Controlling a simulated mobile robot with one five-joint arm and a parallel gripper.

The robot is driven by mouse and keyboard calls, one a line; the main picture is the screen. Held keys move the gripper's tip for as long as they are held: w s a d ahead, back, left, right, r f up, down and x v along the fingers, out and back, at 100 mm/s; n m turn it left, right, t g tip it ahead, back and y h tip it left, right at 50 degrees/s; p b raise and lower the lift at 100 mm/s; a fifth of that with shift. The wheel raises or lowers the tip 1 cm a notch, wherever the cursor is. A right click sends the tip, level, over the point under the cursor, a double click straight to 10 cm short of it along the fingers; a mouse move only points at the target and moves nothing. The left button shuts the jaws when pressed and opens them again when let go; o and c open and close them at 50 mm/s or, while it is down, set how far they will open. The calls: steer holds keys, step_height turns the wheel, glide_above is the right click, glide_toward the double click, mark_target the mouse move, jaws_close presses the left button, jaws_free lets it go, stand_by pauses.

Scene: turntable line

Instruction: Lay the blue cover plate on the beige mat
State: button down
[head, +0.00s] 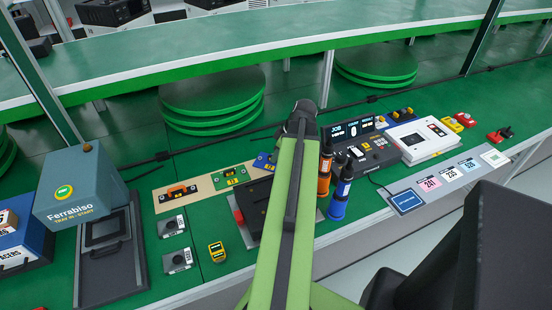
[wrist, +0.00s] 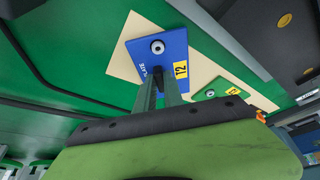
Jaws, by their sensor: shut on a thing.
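The plate is over the right end of the beige mat (head: 202,185), whose bare corner shows in the wrist view (wrist: 122,62). I cannot tell whether plate and mat touch. In the head view the plate (head: 262,162) is partly cut off by my arm, and my gripper is hidden there.
A green plate (head: 229,176) and a black-and-orange part (head: 177,192) lie on the mat, left of the blue plate. A dark tray (head: 252,208) is in front. Orange (head: 325,170) and blue (head: 340,193) bottles stand right of my arm. A yellow device (head: 217,252) lies nearer.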

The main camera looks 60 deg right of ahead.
steer(key=shift+f, duration=0.2)
steer(key=c, duration=1.5)
jaws_free()
steer(key=shift+r, duration=0.1)
steer(key=shift+o, duration=0.2)
steer(key=p+v, duration=1.1)
steer(key=v, duration=0.1)
steer(key=shift+r, duration=0.1)
